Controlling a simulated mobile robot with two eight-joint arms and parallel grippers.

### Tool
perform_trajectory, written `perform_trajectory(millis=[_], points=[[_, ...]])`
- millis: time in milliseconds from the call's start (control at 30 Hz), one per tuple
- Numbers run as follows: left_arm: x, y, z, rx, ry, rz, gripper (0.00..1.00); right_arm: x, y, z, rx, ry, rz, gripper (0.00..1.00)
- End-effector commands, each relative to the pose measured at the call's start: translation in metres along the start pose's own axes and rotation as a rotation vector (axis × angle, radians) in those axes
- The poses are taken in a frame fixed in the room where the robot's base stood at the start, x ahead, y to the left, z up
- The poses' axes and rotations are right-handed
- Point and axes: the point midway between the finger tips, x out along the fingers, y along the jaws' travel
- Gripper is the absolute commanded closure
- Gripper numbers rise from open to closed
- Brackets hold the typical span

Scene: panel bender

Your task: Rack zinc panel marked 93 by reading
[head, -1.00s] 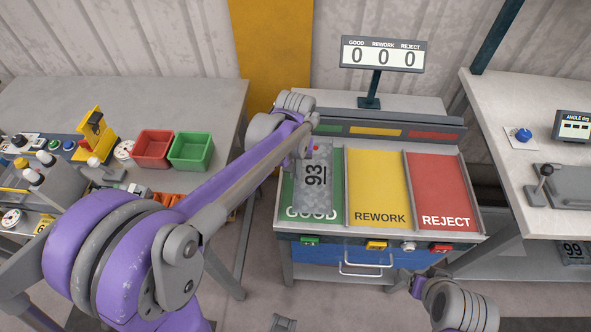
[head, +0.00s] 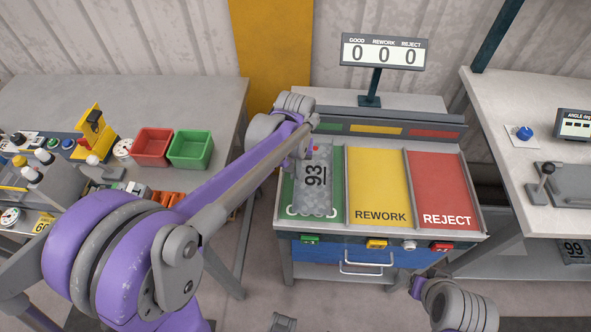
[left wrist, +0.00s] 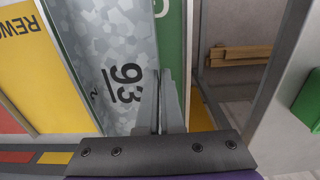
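The zinc panel marked 93 (head: 314,196) is a grey mottled plate over the green GOOD bay (head: 335,170), hiding most of the GOOD lettering. It also shows in the left wrist view (left wrist: 110,55), with the 93 beside the fingers. My left gripper (head: 307,150) is at the panel's far left edge in the head view. In the left wrist view its fingers (left wrist: 164,100) are close together on the panel's edge. I cannot tell whether the panel's underside touches the bay. My right gripper (head: 408,280) is small at the lower right, in front of the drawers, clear of the panel.
The yellow REWORK bay (head: 376,180) and red REJECT bay (head: 440,185) are empty, with raised dividers between. The counter display (head: 383,53) reads 0 0 0. Buttons line the front edge. Red (head: 153,147) and green (head: 190,150) bins stand on the left bench.

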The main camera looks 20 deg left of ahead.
Motion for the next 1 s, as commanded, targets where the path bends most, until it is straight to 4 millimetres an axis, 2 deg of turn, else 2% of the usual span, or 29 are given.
perform_trajectory(millis=[1000], points=[[0.020, 0.000, 0.000, 0.000, 0.000, 0.000, 1.00, 0.012, 0.000, 0.011, 0.000, -0.008, 0.000, 0.29]])
